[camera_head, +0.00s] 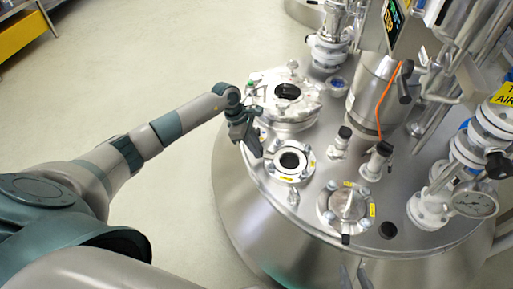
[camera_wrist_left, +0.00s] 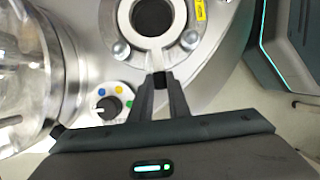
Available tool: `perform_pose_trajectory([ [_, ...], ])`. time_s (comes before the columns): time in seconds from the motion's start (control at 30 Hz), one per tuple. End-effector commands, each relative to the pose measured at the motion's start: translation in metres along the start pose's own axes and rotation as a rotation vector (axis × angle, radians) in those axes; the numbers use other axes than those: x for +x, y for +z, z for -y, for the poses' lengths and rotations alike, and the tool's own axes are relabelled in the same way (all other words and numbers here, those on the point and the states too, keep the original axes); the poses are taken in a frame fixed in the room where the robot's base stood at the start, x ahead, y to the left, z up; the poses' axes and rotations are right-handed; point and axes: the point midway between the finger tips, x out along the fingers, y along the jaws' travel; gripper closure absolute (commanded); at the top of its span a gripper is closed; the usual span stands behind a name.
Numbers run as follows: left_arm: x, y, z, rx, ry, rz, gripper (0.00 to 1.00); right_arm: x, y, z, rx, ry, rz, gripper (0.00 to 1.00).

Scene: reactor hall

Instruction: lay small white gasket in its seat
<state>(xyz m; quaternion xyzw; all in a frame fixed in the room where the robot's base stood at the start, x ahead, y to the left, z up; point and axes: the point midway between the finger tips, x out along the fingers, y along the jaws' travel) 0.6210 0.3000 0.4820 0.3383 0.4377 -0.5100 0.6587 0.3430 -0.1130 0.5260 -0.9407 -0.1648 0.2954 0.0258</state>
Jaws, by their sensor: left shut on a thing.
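The small white gasket (camera_wrist_left: 153,43) shows as a pale ring around a dark round opening in the left wrist view. My left gripper (camera_wrist_left: 160,78) is shut on its near edge. In the head view the gasket (camera_head: 279,162) is at the small bolted flange (camera_head: 304,171), with my left gripper (camera_head: 257,152) at its left. The ring lies over the flange opening; I cannot tell whether it touches the seat or hovers just above. The gripper hides part of the flange's near side. My right gripper is not in view.
Bolts (camera_wrist_left: 121,48) stand around the flange. A larger port (camera_head: 287,127) stands behind it, a capped port (camera_head: 345,207) to its right. Valves and a pressure gauge (camera_head: 473,204) rise at the right. A knob (camera_wrist_left: 106,106) sits near my gripper.

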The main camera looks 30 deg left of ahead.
Motion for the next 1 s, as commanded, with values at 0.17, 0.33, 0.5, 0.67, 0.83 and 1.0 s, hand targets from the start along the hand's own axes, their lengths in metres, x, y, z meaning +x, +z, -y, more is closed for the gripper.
perform_pose_trajectory([
  [0.17, 0.0, 0.0, 0.0, 0.0, 0.0, 0.0, 1.0, 0.0, -0.001, 0.0, -0.001, -0.001, -0.007, 0.7],
  [0.33, 0.0, 0.0, 0.0, 0.0, 0.001, 0.0, 1.0, 0.0, -0.001, 0.0, -0.002, -0.001, -0.007, 0.7],
  [0.5, 0.0, 0.0, 0.0, 0.0, 0.001, 0.0, 0.63, 0.0, -0.001, 0.0, -0.002, -0.001, -0.007, 0.7],
  [0.67, 0.0, 0.0, 0.0, 0.0, 0.001, 0.0, 0.63, 0.0, -0.001, 0.0, -0.002, -0.001, -0.007, 0.7],
  [0.83, -0.004, 0.001, 0.0, 0.0, 0.001, 0.0, 0.63, -0.001, -0.003, 0.001, 0.001, 0.0, -0.006, 0.7],
  [1.0, -0.017, 0.007, -0.001, 0.001, 0.002, 0.0, 0.63, -0.006, -0.011, 0.002, 0.0, 0.0, -0.006, 0.7],
])
